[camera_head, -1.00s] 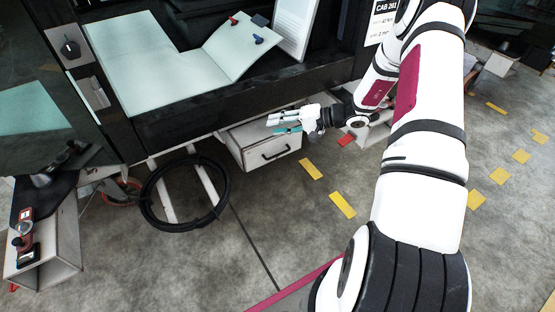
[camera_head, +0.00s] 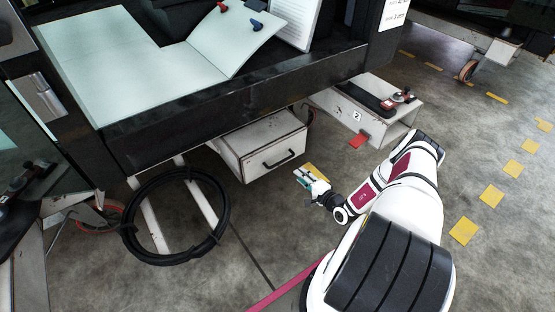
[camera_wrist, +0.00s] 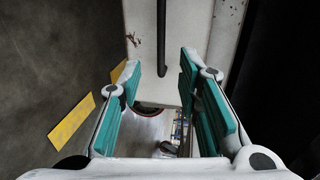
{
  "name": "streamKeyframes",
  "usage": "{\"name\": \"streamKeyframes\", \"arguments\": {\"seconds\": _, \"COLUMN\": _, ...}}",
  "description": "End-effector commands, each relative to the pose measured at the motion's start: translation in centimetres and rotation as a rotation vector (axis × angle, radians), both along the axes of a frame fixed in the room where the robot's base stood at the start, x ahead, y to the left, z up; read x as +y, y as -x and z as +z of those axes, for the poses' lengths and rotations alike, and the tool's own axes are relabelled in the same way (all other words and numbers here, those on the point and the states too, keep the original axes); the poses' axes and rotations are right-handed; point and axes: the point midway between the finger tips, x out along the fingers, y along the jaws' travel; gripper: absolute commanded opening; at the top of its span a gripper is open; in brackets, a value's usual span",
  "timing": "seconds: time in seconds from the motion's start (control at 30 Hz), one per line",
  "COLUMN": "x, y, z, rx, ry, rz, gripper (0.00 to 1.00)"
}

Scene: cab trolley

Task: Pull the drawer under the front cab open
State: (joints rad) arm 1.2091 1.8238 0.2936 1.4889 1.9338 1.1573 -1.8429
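The drawer (camera_head: 262,163) is a worn white box front under the front cab, with a black bar handle (camera_head: 279,160). Whether it stands slightly out is hard to tell. My gripper (camera_head: 301,178) is in front of it, just right of and below the handle in the head view. In the wrist view my gripper (camera_wrist: 160,98) is open, its teal finger pads apart and nothing between them. The white drawer front (camera_wrist: 225,30) lies ahead, and the dark handle bar (camera_wrist: 161,40) runs upright beyond the fingertips, lined up with the gap. I see no contact.
A black coiled hose (camera_head: 177,258) hangs left of the drawer. A white box marked 2 (camera_head: 390,125) stands to the right, with a red tag (camera_head: 358,142). The cab's dark ledge (camera_head: 230,98) overhangs the drawer. Floor with yellow marks (camera_head: 491,195) is open at right.

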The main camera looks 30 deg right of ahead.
Motion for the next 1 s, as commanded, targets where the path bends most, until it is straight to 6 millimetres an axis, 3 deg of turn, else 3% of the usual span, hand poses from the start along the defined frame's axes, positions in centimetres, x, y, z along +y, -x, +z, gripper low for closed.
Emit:
{"name": "streamKeyframes", "arguments": {"seconds": 0.17, "x": 0.1, "y": -2.1, "z": -0.5, "rx": -0.003, "ry": 0.002, "rz": 0.004, "gripper": 0.31}}
{"name": "streamKeyframes", "arguments": {"seconds": 0.63, "x": 0.4, "y": -10.8, "z": -2.3, "rx": -0.003, "ry": 0.002, "rz": 0.004, "gripper": 0.31}}
{"name": "streamKeyframes", "arguments": {"seconds": 0.8, "x": 0.4, "y": -12.6, "z": -2.5, "rx": -0.002, "ry": 0.001, "rz": 0.003, "gripper": 0.31}}
{"name": "streamKeyframes", "arguments": {"seconds": 1.0, "x": 0.5, "y": -13.3, "z": -2.6, "rx": -0.001, "ry": 0.0, "rz": 0.003, "gripper": 0.31}}
